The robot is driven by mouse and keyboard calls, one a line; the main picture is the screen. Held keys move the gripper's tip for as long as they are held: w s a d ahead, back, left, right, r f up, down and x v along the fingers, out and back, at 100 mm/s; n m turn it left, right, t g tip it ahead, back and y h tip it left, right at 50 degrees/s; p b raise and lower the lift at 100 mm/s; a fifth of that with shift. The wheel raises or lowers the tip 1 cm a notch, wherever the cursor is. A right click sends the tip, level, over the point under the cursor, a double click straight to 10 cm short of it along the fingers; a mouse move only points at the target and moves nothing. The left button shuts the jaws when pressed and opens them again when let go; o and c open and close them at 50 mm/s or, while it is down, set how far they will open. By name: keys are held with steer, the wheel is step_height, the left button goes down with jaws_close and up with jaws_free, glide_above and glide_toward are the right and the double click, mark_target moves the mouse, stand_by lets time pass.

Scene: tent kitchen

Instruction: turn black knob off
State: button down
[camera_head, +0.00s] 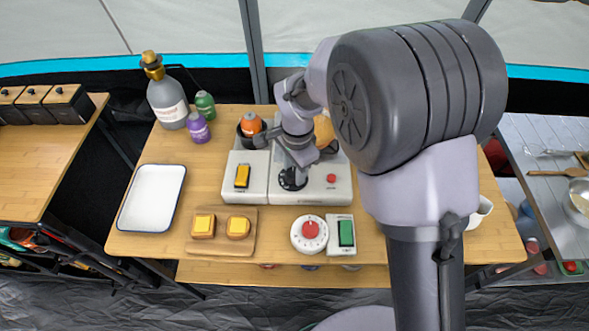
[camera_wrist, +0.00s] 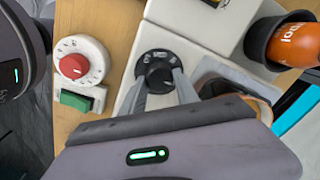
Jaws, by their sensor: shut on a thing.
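The black knob (camera_head: 291,181) is a round dial with white markings on the front of a white appliance (camera_head: 258,187), at mid-table. In the wrist view the knob (camera_wrist: 157,64) has a raised grip along its middle. My gripper (camera_head: 296,170) comes down on it from above and behind. In the wrist view its two grey fingers (camera_wrist: 158,84) reach the knob from both sides, shut on its grip. The fingertips partly cover the dial, so its exact setting is hard to read.
A red dial on a white round base (camera_head: 309,232) and a green switch (camera_head: 346,232) stand in front. A yellow switch (camera_head: 242,176) is left of the knob and a red button (camera_head: 331,178) right. An orange bottle (camera_head: 251,124) stands in a dark cup behind. The white tray (camera_head: 152,198) is empty.

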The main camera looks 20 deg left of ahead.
steer(key=shift+m, duration=0.4)
steer(key=c, duration=0.9)
jaws_free()
steer(key=r+p, duration=0.2)
steer(key=r, duration=0.3)
steer(key=r+p, duration=0.2)
steer(key=r, duration=0.4)
steer(key=r+p, duration=0.2)
steer(key=r, duration=0.4)
steer(key=shift+s+d+r, duration=0.2)
steer(key=shift+s+d, duration=0.15)
steer(key=shift+d, duration=0.05)
